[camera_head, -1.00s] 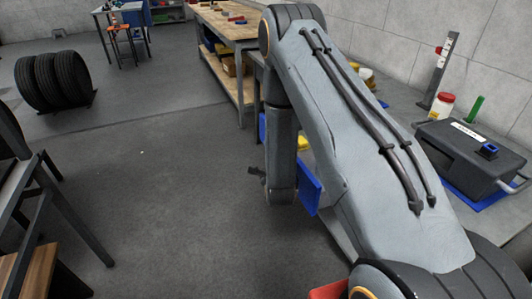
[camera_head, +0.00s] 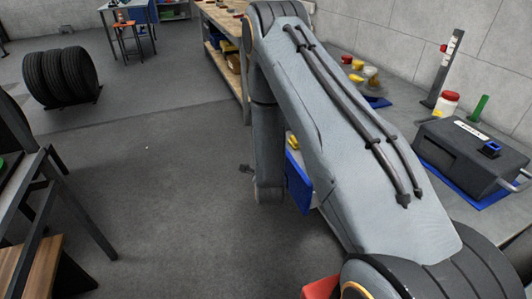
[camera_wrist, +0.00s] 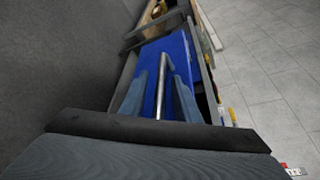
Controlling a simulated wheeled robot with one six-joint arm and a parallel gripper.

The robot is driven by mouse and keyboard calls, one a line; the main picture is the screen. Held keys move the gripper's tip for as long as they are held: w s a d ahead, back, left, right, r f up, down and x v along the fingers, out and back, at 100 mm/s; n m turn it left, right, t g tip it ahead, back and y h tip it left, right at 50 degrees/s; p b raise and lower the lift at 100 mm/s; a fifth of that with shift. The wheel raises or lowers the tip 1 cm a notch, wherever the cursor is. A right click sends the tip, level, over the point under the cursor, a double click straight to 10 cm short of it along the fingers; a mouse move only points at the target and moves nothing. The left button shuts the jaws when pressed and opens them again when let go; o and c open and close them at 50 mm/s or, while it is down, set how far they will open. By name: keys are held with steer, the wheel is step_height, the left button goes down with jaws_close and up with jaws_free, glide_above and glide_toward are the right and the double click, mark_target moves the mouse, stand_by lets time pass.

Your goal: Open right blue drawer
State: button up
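A blue drawer front with a long metal bar handle (camera_wrist: 161,88) fills the middle of the wrist view. My gripper (camera_wrist: 160,80) is open, with one grey-blue finger on each side of the bar. Gaps show between the fingers and the bar; I cannot tell whether they touch at any point. In the head view a blue drawer panel (camera_head: 299,181) shows just right of my forearm, below bench height. My arm hides the rest of the drawers and the gripper there.
A grey bench top (camera_head: 402,118) runs along the wall, with a dark case (camera_head: 455,155) on a blue mat. A wooden workbench (camera_head: 222,18) stands behind my arm. Tyres (camera_head: 60,76) and a dark frame (camera_head: 75,205) are on the left. The floor between is clear.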

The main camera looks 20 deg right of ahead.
steer(key=b+v, duration=0.1)
steer(key=v, duration=0.6)
steer(key=shift+s, duration=0.35)
steer(key=shift+a, duration=0.1)
steer(key=s+a+r+n+g+y, duration=0.1)
steer(key=s+r+n+g, duration=0.3)
steer(key=s+n, duration=0.4)
steer(key=s+a+r+n+g+y, duration=0.1)
steer(key=s+r+n+g, duration=0.4)
steer(key=s+n, duration=0.4)
steer(key=s+a+r+n+g+y, duration=0.1)
steer(key=s+r+n+g+y, duration=0.1)
steer(key=s+r+n+g, duration=0.3)
steer(key=s+n, duration=0.3)
steer(key=n, duration=0.2)
steer(key=shift+s+a+n+g, duration=0.3)
steer(key=shift+s+a, duration=0.05)
steer(key=shift+s, duration=0.05)
